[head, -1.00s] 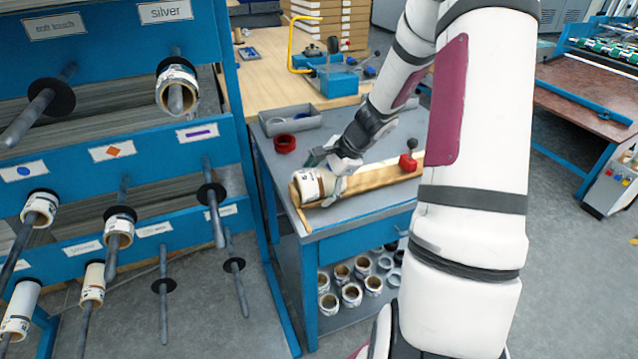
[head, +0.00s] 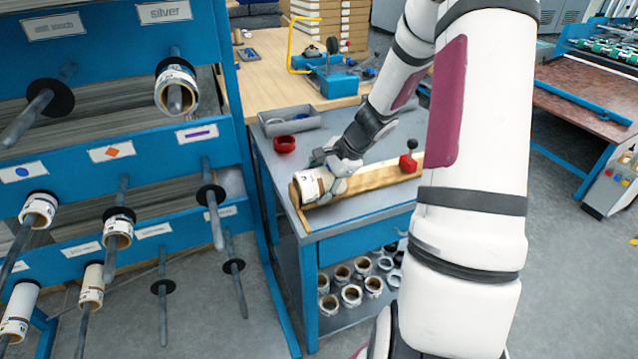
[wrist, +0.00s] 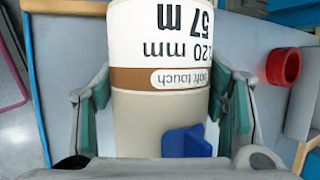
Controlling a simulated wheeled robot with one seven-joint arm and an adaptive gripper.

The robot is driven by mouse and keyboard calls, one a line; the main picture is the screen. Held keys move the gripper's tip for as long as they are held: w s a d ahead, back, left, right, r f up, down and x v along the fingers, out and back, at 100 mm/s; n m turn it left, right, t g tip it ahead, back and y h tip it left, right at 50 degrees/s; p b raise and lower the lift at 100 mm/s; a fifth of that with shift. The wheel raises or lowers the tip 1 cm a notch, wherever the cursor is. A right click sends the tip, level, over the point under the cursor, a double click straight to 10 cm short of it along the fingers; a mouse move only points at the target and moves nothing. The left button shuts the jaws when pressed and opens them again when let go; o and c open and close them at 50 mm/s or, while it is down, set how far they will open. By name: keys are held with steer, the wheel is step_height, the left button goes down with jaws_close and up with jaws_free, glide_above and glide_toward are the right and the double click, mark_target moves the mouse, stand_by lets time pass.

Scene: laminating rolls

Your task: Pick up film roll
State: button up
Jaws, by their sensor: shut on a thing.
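The film roll (head: 308,186) lies on a wooden cradle (head: 380,182) on the grey-topped blue table. In the wrist view the film roll (wrist: 160,60) is white, brown and beige, with a label reading "soft touch", "57 m" and "120 mm". My gripper (head: 332,178) is at the roll from above. In the wrist view my gripper (wrist: 162,110) has its teal-padded fingers on both sides of the roll, shut on it. A blue piece (wrist: 187,142) shows against the near part of the roll. The roll still appears to rest on the cradle; its underside is hidden.
A red ring (head: 285,144) and a grey tray (head: 290,121) are behind the roll. A red clamp with a black knob (head: 408,162) sits on the cradle. A blue rack with pegs (head: 120,145) stands left. Several rolls fill the shelf below the table (head: 350,292).

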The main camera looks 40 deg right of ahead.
mark_target(319, 171)
steer(key=shift+r+p, duration=0.5)
steer(key=shift+r, duration=1.4)
steer(key=s+a, duration=0.2)
steer(key=s, duration=0.5)
steer(key=s+a+r, duration=0.1)
steer(key=s+a, duration=0.1)
steer(key=s, duration=0.6)
steer(key=shift+s+a+r+b, duration=0.15)
steer(key=shift+s+r+b, duration=0.1)
steer(key=shift+r+b, duration=0.1)
steer(key=shift+w, duration=0.1)
